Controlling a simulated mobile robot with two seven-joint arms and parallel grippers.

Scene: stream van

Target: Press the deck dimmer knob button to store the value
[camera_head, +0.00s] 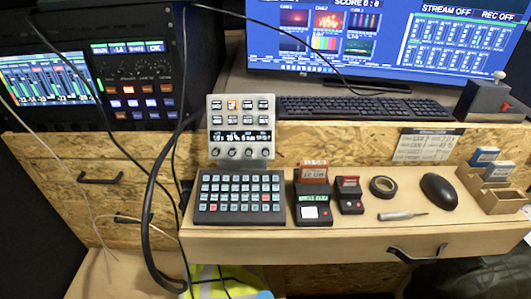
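The deck (241,111) is a pale grey panel standing upright behind the dark keypad, near the middle of the head view. It has two rows of dark buttons, one lit orange, and a dark display strip (240,137) with white text too small to read surely. A row of several dark round knobs (248,152) runs along its bottom. I cannot tell from their look which knob is the dimmer. Neither of my grippers shows in the head view, and nothing touches the knobs.
A dark keypad (240,197) lies directly in front of the deck. Small card readers (313,211), black tape (383,186), a screwdriver (402,215) and a mouse (438,190) lie to the right. A thick black cable (150,205) hangs left of the deck. A keyboard (365,108) and monitor stand behind.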

